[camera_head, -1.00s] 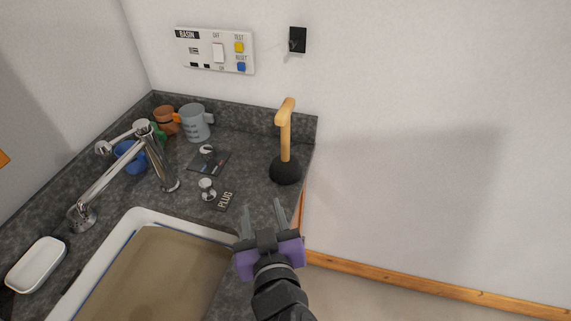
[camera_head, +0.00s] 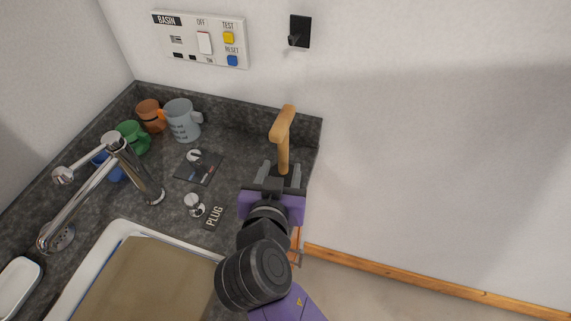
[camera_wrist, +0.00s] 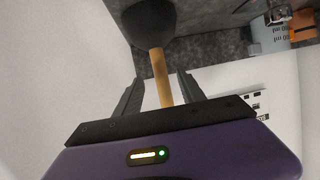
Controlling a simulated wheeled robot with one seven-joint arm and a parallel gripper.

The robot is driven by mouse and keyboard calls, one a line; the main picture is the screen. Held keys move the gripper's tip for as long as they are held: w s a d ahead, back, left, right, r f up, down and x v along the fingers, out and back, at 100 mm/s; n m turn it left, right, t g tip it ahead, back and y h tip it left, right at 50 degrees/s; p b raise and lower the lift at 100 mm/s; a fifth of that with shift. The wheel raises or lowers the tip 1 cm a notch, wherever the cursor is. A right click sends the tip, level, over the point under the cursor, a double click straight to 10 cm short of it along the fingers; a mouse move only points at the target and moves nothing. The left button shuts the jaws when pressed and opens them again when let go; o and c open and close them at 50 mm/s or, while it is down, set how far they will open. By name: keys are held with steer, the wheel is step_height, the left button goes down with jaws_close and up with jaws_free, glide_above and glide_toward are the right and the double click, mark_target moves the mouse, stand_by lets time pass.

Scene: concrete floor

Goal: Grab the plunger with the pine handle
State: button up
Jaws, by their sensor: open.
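The plunger with the pine handle (camera_head: 283,140) stands upright at the back right corner of the dark counter. Its handle has a short crosspiece at the top. Its black rubber cup is mostly hidden behind my gripper in the head view, but the cup (camera_wrist: 148,22) shows in the wrist view. My gripper (camera_head: 278,172) is open at the plunger. In the wrist view the pine handle (camera_wrist: 161,78) runs between the two fingers of my gripper (camera_wrist: 158,85), with a gap on each side.
A sink basin (camera_head: 125,228) with a chrome faucet (camera_head: 138,172) lies left. Several mugs, including a grey one (camera_head: 182,120), stand at the back left. A chrome plug knob (camera_head: 194,204) is left of my gripper. A switch panel (camera_head: 200,40) and black hook (camera_head: 299,32) are on the wall.

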steer(key=p+x, duration=0.2)
steer(key=x, duration=0.4)
steer(key=shift+w+d, duration=0.1)
steer(key=shift+w, duration=0.35)
steer(key=shift+w+f, duration=0.25)
steer(key=shift+w, duration=0.2)
jaws_close()
stand_by(0.7)
